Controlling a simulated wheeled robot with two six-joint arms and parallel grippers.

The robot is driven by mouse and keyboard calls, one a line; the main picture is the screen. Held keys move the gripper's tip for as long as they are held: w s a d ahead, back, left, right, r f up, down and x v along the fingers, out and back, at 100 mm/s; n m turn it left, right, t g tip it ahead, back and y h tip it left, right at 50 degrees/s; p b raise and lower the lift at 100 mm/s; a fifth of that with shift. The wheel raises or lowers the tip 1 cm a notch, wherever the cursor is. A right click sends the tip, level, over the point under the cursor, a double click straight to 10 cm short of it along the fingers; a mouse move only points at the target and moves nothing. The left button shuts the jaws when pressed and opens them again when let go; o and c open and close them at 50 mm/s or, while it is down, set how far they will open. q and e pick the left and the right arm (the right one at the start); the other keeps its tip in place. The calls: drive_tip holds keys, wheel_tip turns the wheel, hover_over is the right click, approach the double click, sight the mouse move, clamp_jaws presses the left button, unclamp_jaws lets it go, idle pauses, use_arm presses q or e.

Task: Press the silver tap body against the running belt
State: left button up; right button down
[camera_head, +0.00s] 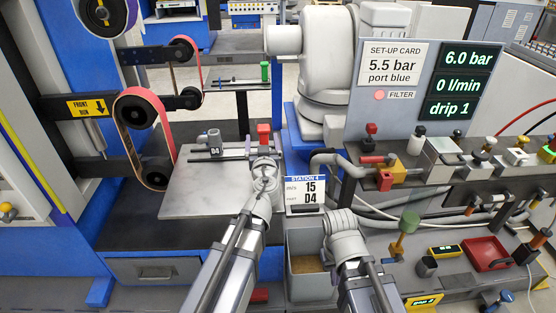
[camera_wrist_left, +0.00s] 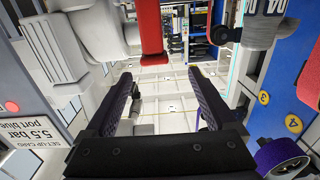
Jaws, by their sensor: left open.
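The silver-grey tap body (camera_head: 210,140), tagged D4, stands on the pale fixture tray (camera_head: 190,195). It also shows at the top right of the left wrist view (camera_wrist_left: 262,28). My left gripper (camera_head: 264,172) is at the tray's right side, to the right of the tap body and apart from it. In the left wrist view its two dark fingers (camera_wrist_left: 165,90) are spread with nothing between them. The red-pink belt (camera_head: 129,140) runs over dark rollers left of the tray. My right gripper (camera_head: 342,228) is near the grey bin; its fingertips are not clear.
A red-topped clamp (camera_head: 264,132) stands right behind my left gripper. The Station 4 card (camera_head: 304,192) and an open grey bin (camera_head: 308,285) lie to the right. A valve bench (camera_head: 450,175) with hoses fills the right side. The tray's front left is clear.

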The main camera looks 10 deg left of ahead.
sight(264, 131)
use_arm(q)
drive_tip(key=shift+d+f, duration=0.1)
drive_tip(key=shift+d, duration=0.25)
drive_tip(key=shift+w, duration=0.15)
drive_tip(key=x, duration=0.7)
drive_tip(key=shift+w, duration=0.35)
clamp_jaws()
idle(0.3)
idle(0.8)
idle(0.4)
